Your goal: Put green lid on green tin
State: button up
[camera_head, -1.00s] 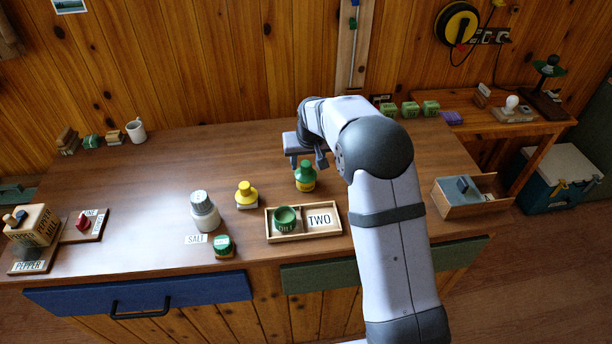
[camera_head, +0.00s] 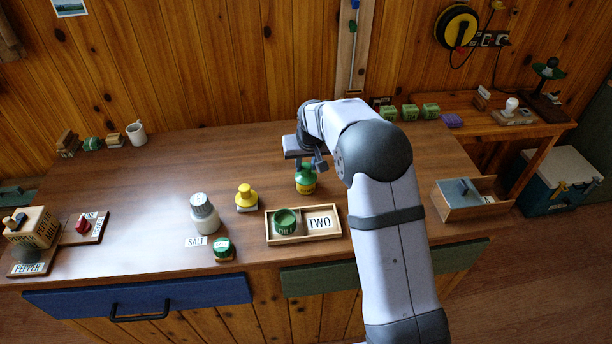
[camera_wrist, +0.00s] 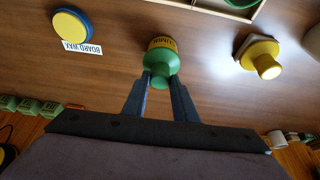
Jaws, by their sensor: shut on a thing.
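A green tin (camera_wrist: 162,44) with a yellow band lettered CUMIN stands upright on the tabletop; it is also in the head view (camera_head: 306,188). A green lid (camera_wrist: 160,62) with a narrow top sits over it, and I cannot tell whether it is fully seated. My gripper (camera_wrist: 160,82) is shut on the lid's narrow top, one finger on each side. In the head view my gripper (camera_head: 307,162) hides part of the lid.
A wooden tray (camera_head: 328,237) with a round green container (camera_head: 285,221) lies in front of the tin.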

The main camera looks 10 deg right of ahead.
jog(key=shift+r+p, duration=0.55)
jog(key=shift+r, duration=0.3)
jog(key=shift+r+p, duration=1.15)
jog(key=shift+r, duration=0.45)
jog(key=shift+s, duration=0.15)
jog(key=s+d+f, duration=0.1)
jog(key=s+d, duration=0.1)
jog(key=s, duration=0.7)
jog(key=s+d+f+b, duration=0.1)
jog(key=s+d, duration=0.1)
jog(key=s, duration=0.7)
jog(key=shift+s+d+f, duration=0.2)
jog(key=shift+d+f, duration=0.15)
jog(key=shift+f, duration=0.05)
